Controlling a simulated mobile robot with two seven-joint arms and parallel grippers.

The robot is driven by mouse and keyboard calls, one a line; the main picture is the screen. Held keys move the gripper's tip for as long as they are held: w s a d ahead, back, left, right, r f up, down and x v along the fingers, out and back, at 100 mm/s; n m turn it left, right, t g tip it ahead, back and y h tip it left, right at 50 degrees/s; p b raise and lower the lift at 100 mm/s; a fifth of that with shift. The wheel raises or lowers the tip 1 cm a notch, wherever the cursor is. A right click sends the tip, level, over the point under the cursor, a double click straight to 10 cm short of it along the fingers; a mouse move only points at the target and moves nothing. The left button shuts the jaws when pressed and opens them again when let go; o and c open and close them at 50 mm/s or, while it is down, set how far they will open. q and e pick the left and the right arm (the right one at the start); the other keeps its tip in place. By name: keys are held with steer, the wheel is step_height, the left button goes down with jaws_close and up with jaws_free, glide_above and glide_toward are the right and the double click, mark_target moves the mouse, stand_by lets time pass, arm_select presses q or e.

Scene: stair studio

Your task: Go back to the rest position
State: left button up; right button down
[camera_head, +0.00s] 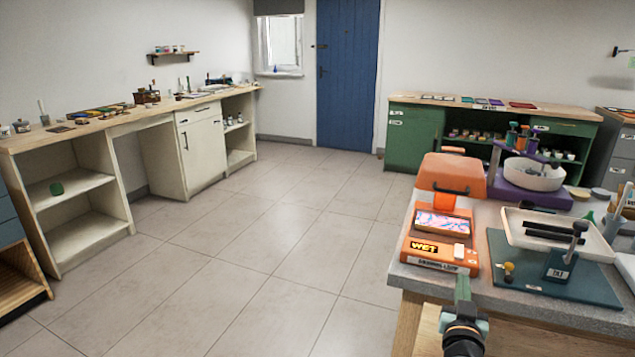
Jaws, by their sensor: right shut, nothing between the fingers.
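My right gripper (463,286) shows at the lower right, at the front edge of the grey-topped bench (405,276). Its fingers are shut with nothing between them, and they point up in the picture toward the orange box. I cannot tell whether the fingertips touch the box or the bench edge. My left gripper is not in view.
A dark green board (500,245) with a clamp and a white tray (582,245) lie right of the box. A purple stand (528,190) is behind. A long cream counter (135,118) runs along the left, a green cabinet (405,150) behind. The tiled floor between is clear.

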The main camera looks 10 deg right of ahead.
steer(key=s+a+f+n+g+y, duration=0.2)
steer(key=s+a+f+n+y, duration=0.15)
steer(key=s+a+f, duration=0.35)
steer(key=s+a+f+n+g+y, duration=0.15)
steer(key=s+a+f+y, duration=0.25)
steer(key=f, duration=0.5)
steer(key=s+a+f+n+g+y, duration=0.2)
steer(key=s+a+f, duration=0.2)
steer(key=s+a, duration=0.3)
steer(key=s+a+f+n+g+y, duration=0.1)
steer(key=s+a+f+g+y, duration=0.15)
steer(key=s+a+f, duration=0.4)
arm_select(q)
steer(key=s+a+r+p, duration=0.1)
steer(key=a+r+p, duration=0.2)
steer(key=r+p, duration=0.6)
steer(key=p, duration=0.4)
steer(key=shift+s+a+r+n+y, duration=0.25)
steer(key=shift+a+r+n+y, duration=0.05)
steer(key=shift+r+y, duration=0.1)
arm_select(e)
steer(key=s+d+r, duration=0.2)
steer(key=r, duration=0.4)
steer(key=s+d+r+t, duration=0.1)
steer(key=s+d+r, duration=0.1)
steer(key=r, duration=0.4)
steer(key=shift+h, duration=0.3)
